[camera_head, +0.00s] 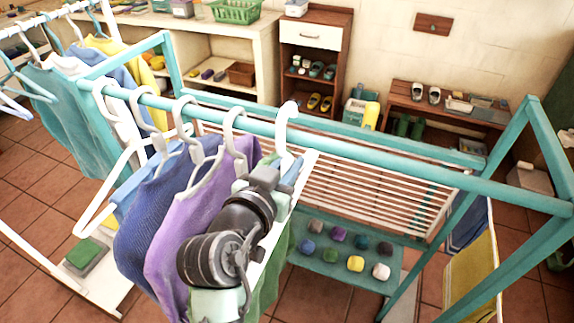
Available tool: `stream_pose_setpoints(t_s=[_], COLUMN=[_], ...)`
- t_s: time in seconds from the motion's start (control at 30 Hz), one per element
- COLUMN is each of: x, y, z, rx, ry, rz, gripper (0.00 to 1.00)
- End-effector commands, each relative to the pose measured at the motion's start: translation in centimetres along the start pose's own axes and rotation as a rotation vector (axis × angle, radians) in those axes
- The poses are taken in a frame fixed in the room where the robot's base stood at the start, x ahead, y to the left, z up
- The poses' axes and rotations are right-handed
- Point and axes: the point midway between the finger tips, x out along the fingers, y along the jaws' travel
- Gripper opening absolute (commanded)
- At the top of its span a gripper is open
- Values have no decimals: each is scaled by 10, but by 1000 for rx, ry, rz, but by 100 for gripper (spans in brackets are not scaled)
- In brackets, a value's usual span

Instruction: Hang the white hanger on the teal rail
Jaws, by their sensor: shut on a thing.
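The teal rail (400,163) is the upper front bar of a teal rack and runs from upper left to right. The white hanger (284,137) is at the right end of a row of hangers. Its hook overlaps the rail in the picture and its top rises above the bar; I cannot tell whether it rests on it. Its white body slants down to the lower left, partly behind my arm. My gripper (276,174) is just below the hook, shut on the hanger; my wrist hides most of the grip.
Several hangers with blue and purple garments (203,190) crowd the rail left of my gripper. The rail to the right is bare. A slatted rack (350,180) lies behind, above a teal shelf (325,262) with colored lumps. A yellow towel (473,270) hangs at lower right.

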Motion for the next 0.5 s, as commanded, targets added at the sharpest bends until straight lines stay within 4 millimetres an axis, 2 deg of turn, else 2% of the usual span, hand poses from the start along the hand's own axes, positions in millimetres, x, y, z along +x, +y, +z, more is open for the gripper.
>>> stream_pose_setpoints(t_s=[0.5], x=[2], y=[0], z=[7], rx=[0], ry=[1], rz=[0], gripper=[0])
